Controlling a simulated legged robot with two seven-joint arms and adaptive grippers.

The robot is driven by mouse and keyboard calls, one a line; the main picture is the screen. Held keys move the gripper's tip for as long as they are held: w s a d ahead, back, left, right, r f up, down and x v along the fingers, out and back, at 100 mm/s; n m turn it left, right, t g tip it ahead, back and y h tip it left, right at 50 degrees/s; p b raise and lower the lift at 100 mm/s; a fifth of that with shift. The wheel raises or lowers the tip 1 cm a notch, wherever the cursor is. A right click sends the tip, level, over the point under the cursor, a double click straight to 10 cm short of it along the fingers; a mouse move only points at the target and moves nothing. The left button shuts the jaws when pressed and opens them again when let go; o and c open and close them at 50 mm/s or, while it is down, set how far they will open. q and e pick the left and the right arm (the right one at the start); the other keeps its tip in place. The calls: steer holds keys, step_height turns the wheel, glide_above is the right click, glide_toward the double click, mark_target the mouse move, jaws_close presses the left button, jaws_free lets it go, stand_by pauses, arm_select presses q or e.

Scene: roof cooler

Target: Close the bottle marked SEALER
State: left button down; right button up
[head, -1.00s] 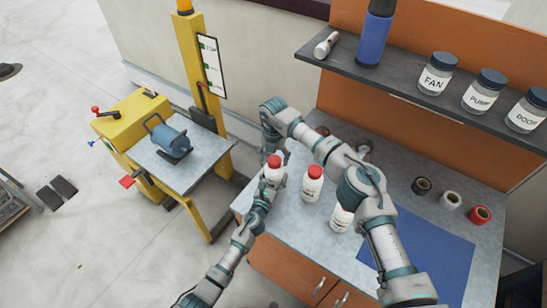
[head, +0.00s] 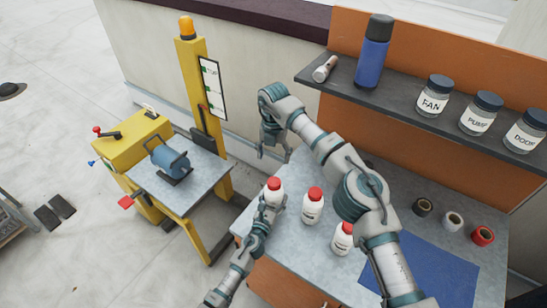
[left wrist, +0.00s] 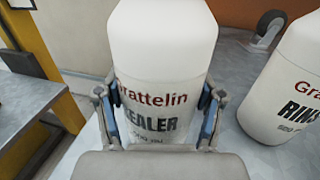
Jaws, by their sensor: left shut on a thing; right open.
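The SEALER bottle (left wrist: 160,85) is white, and its label reads "Grattelin" and "SEALER" in the left wrist view. In the head view the bottle (head: 268,199) stands upright at the left edge of the bench, with a red cap (head: 274,184) on its top. How tightly the cap sits cannot be told. My left gripper (head: 270,207) is shut around the bottle's lower body; its fingers (left wrist: 158,115) press both sides. My right gripper (head: 273,154) is open and empty, above and apart from the cap.
A second red-capped bottle (head: 313,208), labelled RINS..., and a third (head: 342,240) stand to the right. Tape rolls (head: 453,220) and a blue mat (head: 430,255) lie farther right. A shelf (head: 400,97) with jars is behind; a yellow machine (head: 135,140) stands left.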

arm_select(q)
steer(key=shift+c, duration=0.3)
jaws_free()
steer(key=shift+f, duration=0.1)
steer(key=v, duration=1.2)
steer(key=shift+w+a, duration=0.1)
